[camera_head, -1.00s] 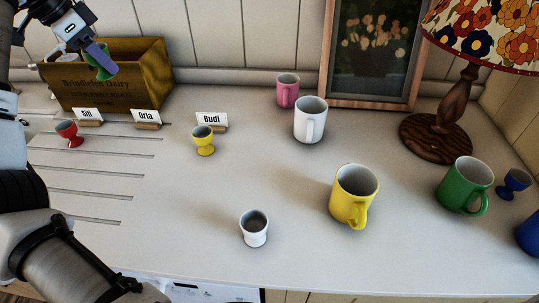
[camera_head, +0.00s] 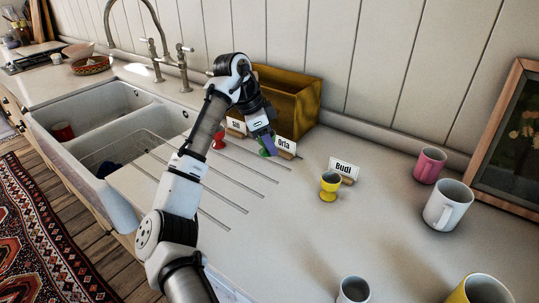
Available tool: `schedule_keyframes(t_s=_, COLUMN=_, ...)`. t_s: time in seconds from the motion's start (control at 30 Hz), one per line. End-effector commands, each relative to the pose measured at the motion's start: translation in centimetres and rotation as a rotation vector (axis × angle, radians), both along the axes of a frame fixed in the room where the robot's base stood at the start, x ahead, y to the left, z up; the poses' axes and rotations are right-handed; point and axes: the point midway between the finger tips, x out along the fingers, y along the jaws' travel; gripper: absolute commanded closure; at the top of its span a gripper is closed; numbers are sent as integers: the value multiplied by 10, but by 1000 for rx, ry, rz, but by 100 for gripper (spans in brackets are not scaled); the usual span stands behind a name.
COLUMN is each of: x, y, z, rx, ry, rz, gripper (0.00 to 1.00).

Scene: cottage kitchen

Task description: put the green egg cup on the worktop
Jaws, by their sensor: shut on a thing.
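The green egg cup (camera_head: 266,150) is mostly hidden by my gripper (camera_head: 266,143), which is shut on it. My gripper is low in front of the Orla card (camera_head: 286,145), over the grooved part of the worktop (camera_head: 300,235). I cannot tell whether the cup touches the worktop. The red egg cup (camera_head: 220,140) stands to the left by the Siti card (camera_head: 236,126), partly behind my arm. The yellow egg cup (camera_head: 330,185) stands upright in front of the Budi card (camera_head: 344,168).
A wooden crate (camera_head: 300,100) stands behind the cards. Pink (camera_head: 430,164), white (camera_head: 448,206) and yellow (camera_head: 482,290) mugs and a small white cup (camera_head: 353,290) stand at the right. A sink (camera_head: 100,130) and tap (camera_head: 154,45) are at the left.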

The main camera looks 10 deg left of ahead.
Motion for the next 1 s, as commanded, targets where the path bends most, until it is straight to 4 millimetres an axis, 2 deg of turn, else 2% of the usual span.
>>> schedule_keyframes(t_s=0.23, x=0, y=1, z=-17, rx=1, ry=0, rz=0, gripper=80)
schedule_keyframes(t_s=0.47, x=0, y=0, z=-49, rx=-1, ry=0, rz=0, gripper=80)
schedule_keyframes(t_s=0.83, x=0, y=0, z=-55, rx=-1, ry=0, rz=-1, gripper=80)
schedule_keyframes(t_s=0.87, x=0, y=0, z=-55, rx=-1, ry=-1, rz=-1, gripper=55)
schedule_keyframes(t_s=1.0, x=0, y=0, z=-55, rx=0, ry=0, rz=-1, gripper=37)
